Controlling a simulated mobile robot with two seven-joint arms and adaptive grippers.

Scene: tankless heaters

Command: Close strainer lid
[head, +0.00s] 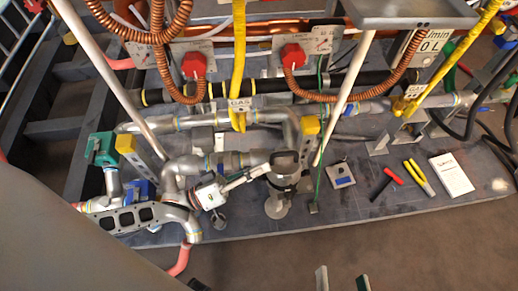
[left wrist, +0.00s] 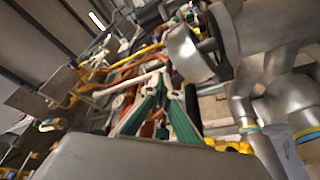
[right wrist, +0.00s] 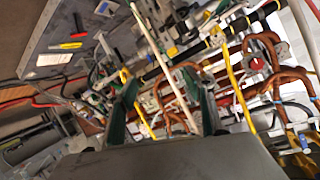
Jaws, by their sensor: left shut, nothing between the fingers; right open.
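Thick grey pipes (head: 180,170) and a slotted bracket (head: 122,226) crowd the left. Red pliers (head: 388,181), yellow pliers (head: 420,177) and a white booklet (head: 451,175) lie on the panel's right part. White poles (head: 345,95) rise across the pipes. The floor in front is clear.

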